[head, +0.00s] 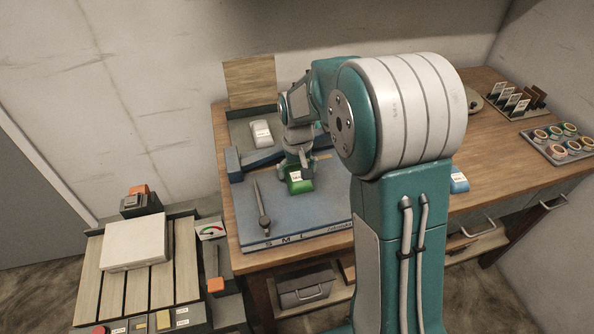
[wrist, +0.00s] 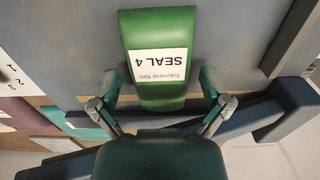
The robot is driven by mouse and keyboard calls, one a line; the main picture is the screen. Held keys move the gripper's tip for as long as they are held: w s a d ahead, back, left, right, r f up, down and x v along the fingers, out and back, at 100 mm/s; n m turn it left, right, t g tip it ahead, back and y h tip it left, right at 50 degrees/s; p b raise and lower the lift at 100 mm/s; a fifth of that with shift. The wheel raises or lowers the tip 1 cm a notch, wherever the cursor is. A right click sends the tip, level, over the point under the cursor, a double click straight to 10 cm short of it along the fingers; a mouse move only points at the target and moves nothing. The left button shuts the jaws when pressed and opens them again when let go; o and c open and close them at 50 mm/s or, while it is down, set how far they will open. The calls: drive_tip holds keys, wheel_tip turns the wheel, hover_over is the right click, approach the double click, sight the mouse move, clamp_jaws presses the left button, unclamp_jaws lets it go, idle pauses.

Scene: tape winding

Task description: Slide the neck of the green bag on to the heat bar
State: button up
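The green bag (head: 299,180) lies on the blue work mat, its white label reading "SEAL 4" in the wrist view (wrist: 160,65). My gripper (head: 297,160) is over the bag's far end. In the wrist view my gripper (wrist: 160,88) has its two fingers spread on either side of the bag's narrower end, with a small gap seeming to show on each side. The heat bar appears to be the dark blue bar (head: 258,158) just beyond the bag; it also crosses the wrist view (wrist: 262,112) behind my gripper.
The blue mat (head: 270,215) carries a dark pointed tool (head: 262,205) at left. A pale bag (head: 261,133) lies in the tray behind the bar. A blue item (head: 459,181) is right of my arm. A slatted bench with a white box (head: 135,241) stands at left.

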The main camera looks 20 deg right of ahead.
wheel_tip(320, 180, up, 12)
idle(0.7)
idle(0.4)
drive_tip(key=s+r+t, duration=0.2)
drive_tip(key=s, duration=1)
drive_tip(key=s+r+t, duration=0.2)
drive_tip(key=s+t, duration=0.1)
drive_tip(key=s, duration=0.9)
drive_tip(key=shift+r+t, duration=0.25)
drive_tip(key=shift+t, duration=0.05)
